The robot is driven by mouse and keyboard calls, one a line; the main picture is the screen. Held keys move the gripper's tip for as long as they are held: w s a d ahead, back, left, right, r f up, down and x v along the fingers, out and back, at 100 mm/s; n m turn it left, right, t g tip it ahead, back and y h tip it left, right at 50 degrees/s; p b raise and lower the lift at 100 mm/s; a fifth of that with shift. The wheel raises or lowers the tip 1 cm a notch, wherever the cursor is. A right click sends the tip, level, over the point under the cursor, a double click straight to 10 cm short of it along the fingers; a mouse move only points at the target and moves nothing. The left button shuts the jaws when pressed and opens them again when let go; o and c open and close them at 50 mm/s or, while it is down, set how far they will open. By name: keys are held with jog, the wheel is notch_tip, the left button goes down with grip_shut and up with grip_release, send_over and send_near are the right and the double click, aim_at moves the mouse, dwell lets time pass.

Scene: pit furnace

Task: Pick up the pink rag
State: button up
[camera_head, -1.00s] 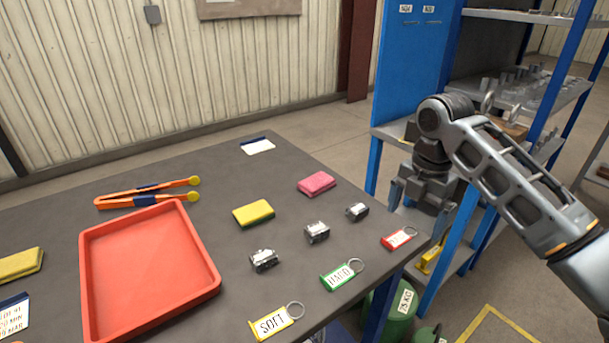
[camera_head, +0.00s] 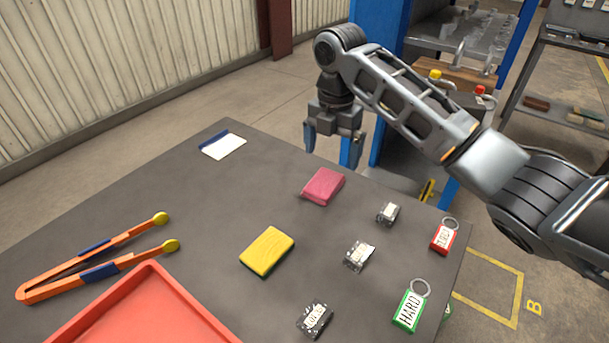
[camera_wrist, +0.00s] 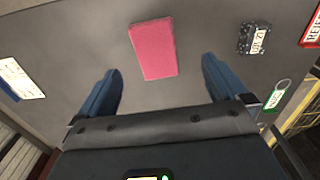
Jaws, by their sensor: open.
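The pink rag (camera_head: 323,186) is a small folded pad lying flat on the dark grey table (camera_head: 200,195). In the wrist view the rag (camera_wrist: 153,49) is ahead of my fingers and roughly centred between them, with clear table around it. My gripper (camera_head: 333,153) is open and empty, pointing down just past the table's far edge, behind the rag in the head view. Its blue fingers (camera_wrist: 160,90) are apart in the wrist view and do not touch the rag.
A yellow sponge (camera_head: 267,251), several small metal blocks (camera_head: 359,255), a red tag (camera_head: 444,236) and a green tag (camera_head: 410,306) lie nearby. A white card (camera_head: 222,146) lies left of the rag. Orange tongs (camera_head: 100,258) and a red tray (camera_head: 145,312) are farther left.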

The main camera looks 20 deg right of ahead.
aim_at(327, 178)
jog(key=shift+w+a+f, duration=0.1)
jog(key=shift+w+f, duration=0.05)
jog(key=shift+f, duration=0.15)
jog(key=f, duration=0.4)
jog(key=f+p, duration=0.1)
jog(key=f, duration=0.2)
jog(key=shift+w+f, duration=0.1)
jog(key=shift+w, duration=0.2)
jog(key=shift+c, duration=0.4)
jog(key=c, duration=1.1)
